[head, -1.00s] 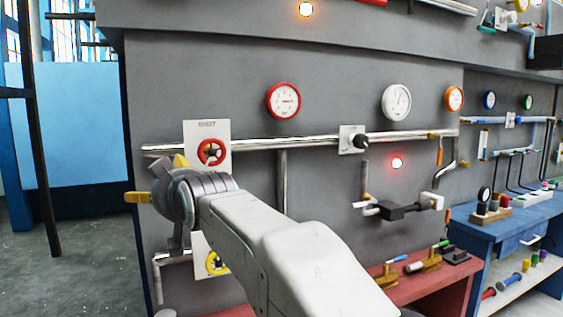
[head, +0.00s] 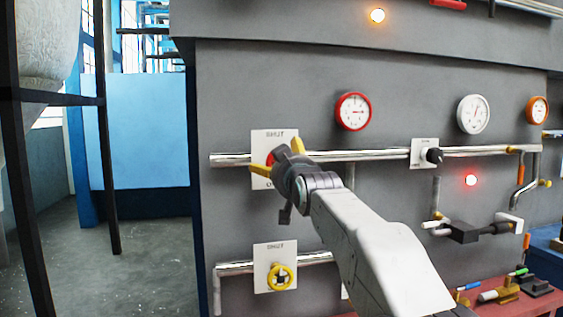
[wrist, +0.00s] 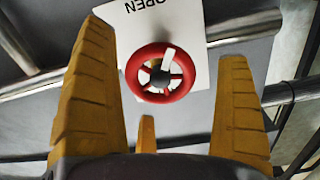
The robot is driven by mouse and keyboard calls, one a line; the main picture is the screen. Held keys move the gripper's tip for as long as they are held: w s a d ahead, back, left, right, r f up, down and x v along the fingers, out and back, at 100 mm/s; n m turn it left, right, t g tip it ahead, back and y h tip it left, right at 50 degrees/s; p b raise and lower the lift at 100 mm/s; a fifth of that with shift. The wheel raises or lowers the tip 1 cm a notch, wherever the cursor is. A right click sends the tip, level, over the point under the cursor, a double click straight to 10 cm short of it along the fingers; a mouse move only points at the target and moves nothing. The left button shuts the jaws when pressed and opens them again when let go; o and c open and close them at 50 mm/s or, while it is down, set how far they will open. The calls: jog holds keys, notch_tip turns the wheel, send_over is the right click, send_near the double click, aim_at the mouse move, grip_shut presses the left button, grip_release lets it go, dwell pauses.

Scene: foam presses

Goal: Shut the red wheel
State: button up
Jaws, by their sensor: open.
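The red wheel (wrist: 183,85) sits on a white plate (wrist: 130,20) lettered OPEN at one end in the wrist view. In the head view the plate (head: 260,140) shows lettering at its top, and my gripper hides most of the wheel. My gripper (head: 277,158) is in front of the wheel with its yellow fingers spread. In the wrist view the wheel shows between the open fingers (wrist: 166,55), with visible space on both sides. I see no finger touching it.
A silver pipe (head: 385,154) runs along the grey wall behind the plate. A yellow wheel (head: 281,277) on its own white plate is below. A red-rimmed gauge (head: 353,111) and a black knob (head: 434,156) are to the right. Open floor lies left.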

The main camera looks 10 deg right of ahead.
jog(key=shift+w, duration=0.8)
